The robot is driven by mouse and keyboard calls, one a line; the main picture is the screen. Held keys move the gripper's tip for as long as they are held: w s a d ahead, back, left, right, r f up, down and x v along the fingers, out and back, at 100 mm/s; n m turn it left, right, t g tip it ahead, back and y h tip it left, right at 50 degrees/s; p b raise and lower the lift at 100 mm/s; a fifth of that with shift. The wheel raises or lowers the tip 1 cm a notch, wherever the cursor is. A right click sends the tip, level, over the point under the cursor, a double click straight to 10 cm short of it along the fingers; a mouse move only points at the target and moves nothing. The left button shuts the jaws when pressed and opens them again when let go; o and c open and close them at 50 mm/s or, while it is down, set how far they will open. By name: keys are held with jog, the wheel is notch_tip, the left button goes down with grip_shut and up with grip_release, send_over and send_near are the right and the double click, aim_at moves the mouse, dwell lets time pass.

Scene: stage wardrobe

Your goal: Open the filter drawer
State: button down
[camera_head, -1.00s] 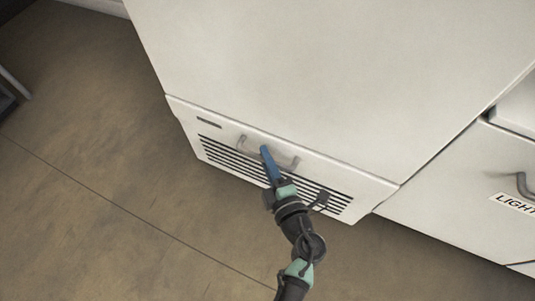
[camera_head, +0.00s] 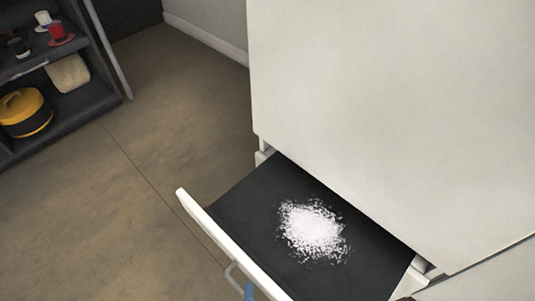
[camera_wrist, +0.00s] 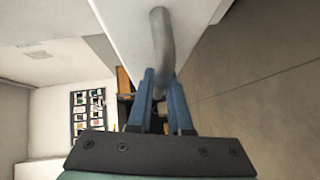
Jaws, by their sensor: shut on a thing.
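The filter drawer (camera_head: 225,243) stands pulled out from the base of the large white cabinet (camera_head: 390,110). Its dark inner tray shows, with a pile of white fluff or powder (camera_head: 313,230) on it. The drawer's grey bar handle (camera_head: 233,273) is on the front face near the bottom of the head view. My gripper (camera_wrist: 160,85) is shut on this handle (camera_wrist: 160,40) in the wrist view, its blue fingers on both sides of the bar. In the head view only a blue bit of a finger shows at the bottom edge; the rest is out of frame.
A dark shelf unit (camera_head: 70,122) at the upper left holds a yellow-and-black round container (camera_head: 25,112), a beige item (camera_head: 68,73) and small red and dark items. Bare brown floor (camera_head: 150,120) lies between it and the drawer.

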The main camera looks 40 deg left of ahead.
jog(key=shift+s, duration=1.25)
jog(key=c, duration=0.8)
grip_release()
jog(key=shift+c, duration=0.2)
jog(key=p+v, duration=0.4)
jog(key=v, duration=0.9)
